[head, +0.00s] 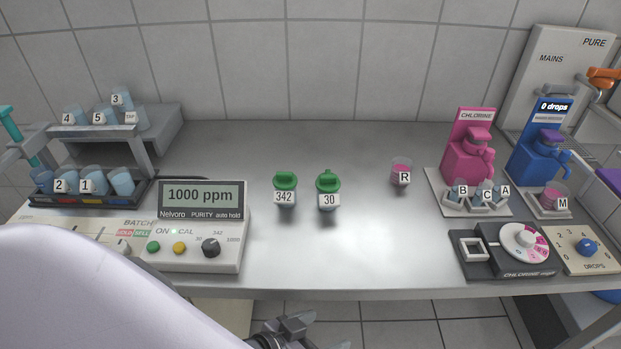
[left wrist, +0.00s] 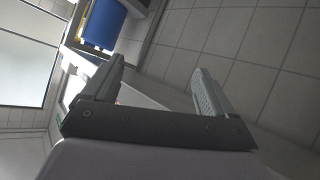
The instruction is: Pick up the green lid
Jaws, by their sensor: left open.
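Two small jars with green lids stand upright near the middle of the bench in the head view. The left jar (head: 285,198), marked 342, wears a green lid (head: 285,180). The right jar (head: 328,201), marked 30, wears another green lid (head: 328,182). My left gripper (head: 298,325) is at the bottom of the head view, in front of the bench's front edge and well apart from the jars. In the left wrist view its two fingers (left wrist: 160,85) are spread with nothing between them. My right gripper is not in view.
A meter (head: 202,210) reading 1000 ppm stands left of the jars. A pink cup R (head: 401,172) stands to their right. Pink (head: 468,150) and blue (head: 540,150) dispensers and a dial box (head: 505,250) fill the right side. The bench in front of the jars is clear.

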